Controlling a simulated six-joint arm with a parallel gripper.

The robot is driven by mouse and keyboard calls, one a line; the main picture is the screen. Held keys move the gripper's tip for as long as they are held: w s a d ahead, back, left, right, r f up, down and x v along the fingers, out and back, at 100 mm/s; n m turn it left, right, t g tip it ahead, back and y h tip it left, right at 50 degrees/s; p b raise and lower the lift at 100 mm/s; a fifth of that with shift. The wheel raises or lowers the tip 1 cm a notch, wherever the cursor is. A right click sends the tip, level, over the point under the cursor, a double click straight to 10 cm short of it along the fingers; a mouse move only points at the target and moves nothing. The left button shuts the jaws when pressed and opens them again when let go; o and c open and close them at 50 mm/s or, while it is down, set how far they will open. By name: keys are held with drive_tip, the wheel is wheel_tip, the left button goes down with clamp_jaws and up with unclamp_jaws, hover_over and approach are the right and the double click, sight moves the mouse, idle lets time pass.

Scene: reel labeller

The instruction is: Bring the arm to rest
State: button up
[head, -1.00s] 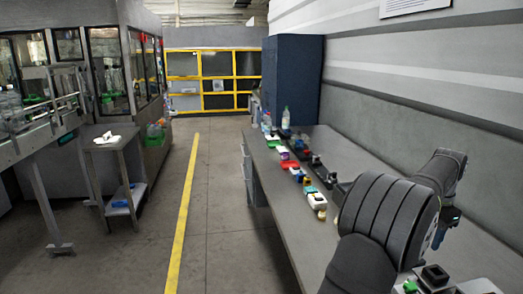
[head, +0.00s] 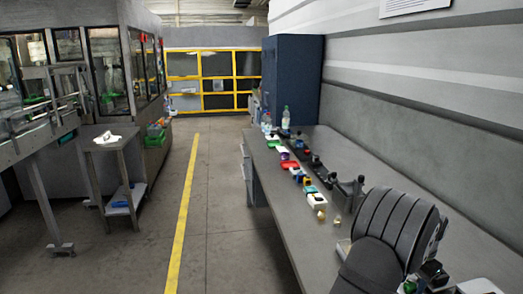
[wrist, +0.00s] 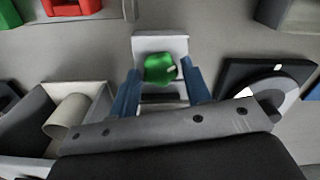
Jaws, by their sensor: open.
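My gripper (wrist: 161,72) is open in the wrist view, with its two blue fingers apart. A rounded green object (wrist: 160,69) shows between the fingertips, in front of a pale grey block (wrist: 160,43). I cannot tell whether the fingers touch it. In the head view my dark ribbed arm is low over the near right of the bench (head: 300,226), and I cannot make out the fingers clearly there. A small green thing (head: 410,284) shows beside the arm.
In the wrist view an open box with a pale roll (wrist: 68,122) lies left, and a black piece with a grey disc (wrist: 268,88) lies right. Several small parts and bottles (head: 286,117) line the bench. A wall runs along its right. The floor aisle (head: 225,200) is clear.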

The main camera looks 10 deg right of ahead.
drive_tip(key=n, duration=0.6)
wheel_tip(320, 180, up, 10)
idle(0.4)
idle(2.2)
